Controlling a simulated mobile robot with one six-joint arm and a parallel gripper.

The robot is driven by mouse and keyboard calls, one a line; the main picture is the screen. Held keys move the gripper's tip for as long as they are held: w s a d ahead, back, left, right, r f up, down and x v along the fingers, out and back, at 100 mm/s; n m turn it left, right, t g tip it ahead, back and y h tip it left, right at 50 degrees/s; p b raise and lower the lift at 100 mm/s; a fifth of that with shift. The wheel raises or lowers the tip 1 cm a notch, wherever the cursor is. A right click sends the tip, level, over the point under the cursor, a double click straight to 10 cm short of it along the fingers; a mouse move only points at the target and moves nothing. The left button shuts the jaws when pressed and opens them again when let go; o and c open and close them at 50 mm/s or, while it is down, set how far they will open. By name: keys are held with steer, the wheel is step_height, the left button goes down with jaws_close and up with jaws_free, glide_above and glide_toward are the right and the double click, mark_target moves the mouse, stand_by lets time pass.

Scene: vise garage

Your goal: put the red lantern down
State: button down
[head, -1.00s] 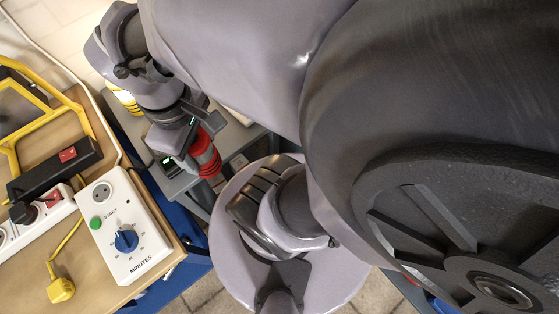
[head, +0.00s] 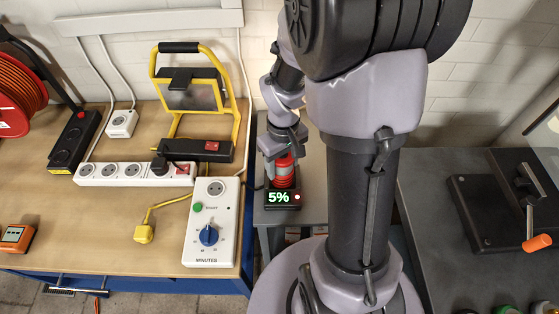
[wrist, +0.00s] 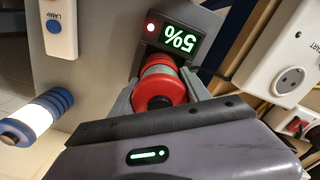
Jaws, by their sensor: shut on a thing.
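The red lantern (head: 284,172) is upright between the fingers of my gripper (head: 285,148) in the head view. The wrist view looks along it and shows its round red end (wrist: 155,90) between the two grey fingers (wrist: 158,84). My gripper is shut on it. The lantern is right behind a black display block (head: 281,198) reading 5% in green, with a red light beside the digits. The same display (wrist: 179,41) is lit in the wrist view. The lantern's base is hidden behind the block, so contact beneath it cannot be told.
The grey stand (head: 312,190) fits between the wooden bench (head: 95,220) and a dark bench (head: 430,200). A white timer (head: 212,222) and yellow work lamp (head: 193,95) are close on the left. A blue-ringed lantern (wrist: 38,116) and LAMP switch (wrist: 58,28) show in the wrist view.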

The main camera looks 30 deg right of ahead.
steer(key=shift+r, duration=0.15)
steer(key=shift+f, duration=0.3)
steer(key=c, duration=0.5)
jaws_free()
step_height(320, 180, up, 12)
steer(key=p, duration=0.5)
steer(key=shift+r+p, duration=0.1)
steer(key=shift+p, duration=0.25)
steer(key=s+a+r+m+t+y, duration=0.1)
steer(key=s+a+r+m+t, duration=0.1)
steer(key=s+a+r, duration=0.3)
steer(key=s+a+r+m+t+y, duration=0.1)
steer(key=s+a+r+m+t, duration=0.1)
steer(key=s+a+r, duration=0.3)
steer(key=a+r+t, duration=0.1)
steer(key=a+r, duration=0.3)
steer(key=shift+a+m+t, duration=0.35)
steer(key=shift+m+t, duration=0.05)
